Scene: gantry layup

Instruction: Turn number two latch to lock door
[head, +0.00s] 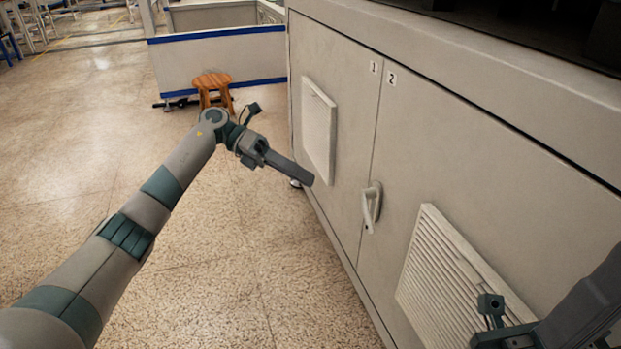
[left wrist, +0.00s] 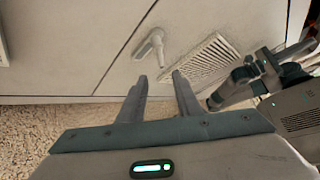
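The door marked 2 (head: 410,165) is a beige cabinet door and looks closed against the door marked 1 (head: 348,130). Its pale latch handle (head: 372,205) sits beside the seam, with its lever hanging roughly downward. The latch also shows in the left wrist view (left wrist: 154,46), beyond the fingertips. My left gripper (head: 308,179) is in front of door 1, left of the latch and apart from it. In the left wrist view its two fingers (left wrist: 160,78) are spread with nothing between them. My right arm is at the lower right; its fingers are not clear.
A louvred vent (head: 455,275) is on door 2, and another vent (head: 318,130) is on door 1. A wooden stool (head: 213,88) stands behind my left arm near a low blue-trimmed wall (head: 220,58). The speckled floor (head: 220,265) left of the cabinet is clear.

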